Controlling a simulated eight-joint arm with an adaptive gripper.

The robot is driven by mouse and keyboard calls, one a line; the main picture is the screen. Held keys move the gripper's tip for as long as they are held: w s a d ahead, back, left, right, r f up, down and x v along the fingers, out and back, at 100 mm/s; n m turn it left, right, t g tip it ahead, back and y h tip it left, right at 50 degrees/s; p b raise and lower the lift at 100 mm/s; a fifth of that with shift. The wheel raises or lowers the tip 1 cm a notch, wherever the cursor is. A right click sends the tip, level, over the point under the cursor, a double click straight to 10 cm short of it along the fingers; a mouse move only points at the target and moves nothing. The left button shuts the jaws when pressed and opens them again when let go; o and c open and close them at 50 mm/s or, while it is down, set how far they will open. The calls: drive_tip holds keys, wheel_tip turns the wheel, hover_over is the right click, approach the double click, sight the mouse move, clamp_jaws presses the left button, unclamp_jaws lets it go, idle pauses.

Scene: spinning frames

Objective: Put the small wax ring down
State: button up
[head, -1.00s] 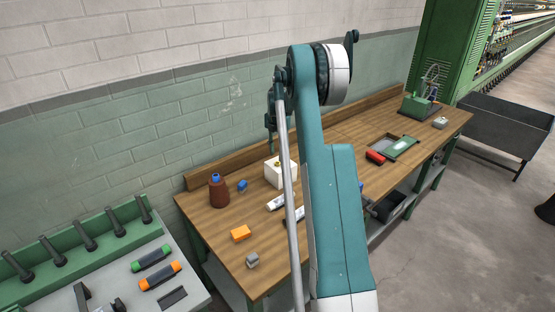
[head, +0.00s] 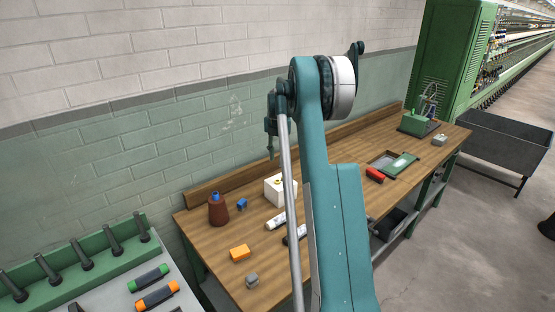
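My gripper (head: 270,154) hangs fingers-down from the arm's end, left of the upper arm. In the picture its tips are just above and left of a white box (head: 274,191) on the wooden workbench (head: 222,254). The fingers are thin and dark here, and I cannot tell whether they are open or shut. I cannot make out a ring between them. A small yellowish spot (head: 279,182) shows on the box's top; I cannot tell whether it is the wax ring. My arm hides part of the bench right of the box.
A brown bottle (head: 218,209), a blue block (head: 242,204), an orange block (head: 240,252), a grey block (head: 252,280) and a white tube (head: 276,222) stand or lie around. Bare wood lies left of the tube.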

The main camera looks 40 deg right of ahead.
idle(0.4)
drive_tip(key=s+a+r+m+t, duration=0.1)
drive_tip(key=s+a+r+m, duration=0.3)
drive_tip(key=a+r, duration=0.6)
drive_tip(key=s+a+r+m+t, duration=0.1)
drive_tip(key=s+a+r+m, duration=0.4)
drive_tip(key=a, duration=0.9)
drive_tip(key=s+a+r+m+t+h, duration=0.1)
drive_tip(key=s+a+r+m+t, duration=0.3)
drive_tip(key=s+a, duration=0.9)
drive_tip(key=s+a+f+m, duration=0.3)
drive_tip(key=s+a+m, duration=0.1)
drive_tip(key=s+a, duration=0.4)
drive_tip(key=s+a+f+m+t+y, duration=0.1)
drive_tip(key=s+a+f+m, duration=0.3)
drive_tip(key=s+a, duration=0.5)
drive_tip(key=s, duration=0.4)
drive_tip(key=shift+a, duration=0.3)
